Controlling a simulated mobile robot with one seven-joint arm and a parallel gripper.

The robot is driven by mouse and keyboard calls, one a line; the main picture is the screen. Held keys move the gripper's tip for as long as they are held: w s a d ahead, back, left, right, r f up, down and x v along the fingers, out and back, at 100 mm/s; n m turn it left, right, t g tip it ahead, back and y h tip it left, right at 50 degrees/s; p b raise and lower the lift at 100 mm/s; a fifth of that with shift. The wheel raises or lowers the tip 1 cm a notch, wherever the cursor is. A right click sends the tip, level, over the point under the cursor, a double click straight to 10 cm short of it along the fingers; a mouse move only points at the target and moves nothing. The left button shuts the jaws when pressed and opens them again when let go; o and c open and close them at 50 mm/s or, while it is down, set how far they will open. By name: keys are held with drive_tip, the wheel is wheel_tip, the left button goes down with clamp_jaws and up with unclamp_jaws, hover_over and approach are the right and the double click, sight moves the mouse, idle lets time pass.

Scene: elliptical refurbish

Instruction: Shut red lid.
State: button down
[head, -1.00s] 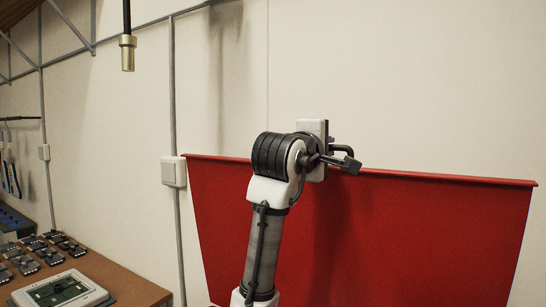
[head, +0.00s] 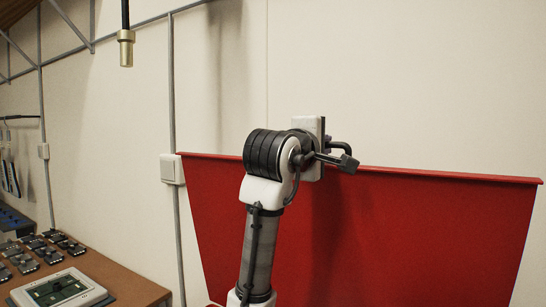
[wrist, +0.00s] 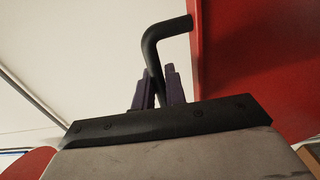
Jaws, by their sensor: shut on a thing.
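The red lid (head: 430,225) stands raised and nearly upright in front of the wall in the head view. Its top edge runs across the picture, and its lower edge is out of view. A black bent handle (head: 343,148) shows at the top edge, and also in the wrist view (wrist: 160,38) beside the red panel (wrist: 262,60). My gripper (wrist: 158,85) has its two purple fingers on either side of the handle bar, shut on it. In the head view my arm's wrist hides the fingers.
A wooden workbench (head: 125,287) at the lower left carries several small dark parts and a pale device with a screen (head: 58,290). A brass-tipped rod (head: 126,48) hangs at the upper left. A pale box (head: 171,169) and pipes are fixed on the wall.

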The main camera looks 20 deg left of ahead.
drive_tip(key=s+a+f+b, duration=0.2)
drive_tip(key=s+b, duration=0.1)
drive_tip(key=s, duration=0.7)
drive_tip(key=shift+b, duration=0.35)
drive_tip(key=s+a+f+b, duration=0.2)
drive_tip(key=s+f+b, duration=0.3)
drive_tip(key=s, duration=0.5)
drive_tip(key=shift+s+f+b, duration=0.15)
drive_tip(key=shift+s+b, duration=0.05)
drive_tip(key=shift+b, duration=0.2)
drive_tip(key=shift+f, duration=0.1)
drive_tip(key=s+a+f+b, duration=0.1)
drive_tip(key=s+f+b, duration=0.6)
drive_tip(key=s+b, duration=0.1)
drive_tip(key=shift+s+a+b, duration=0.35)
drive_tip(key=shift+s+b, duration=0.05)
drive_tip(key=shift+s, duration=0.25)
drive_tip(key=shift+f, duration=0.1)
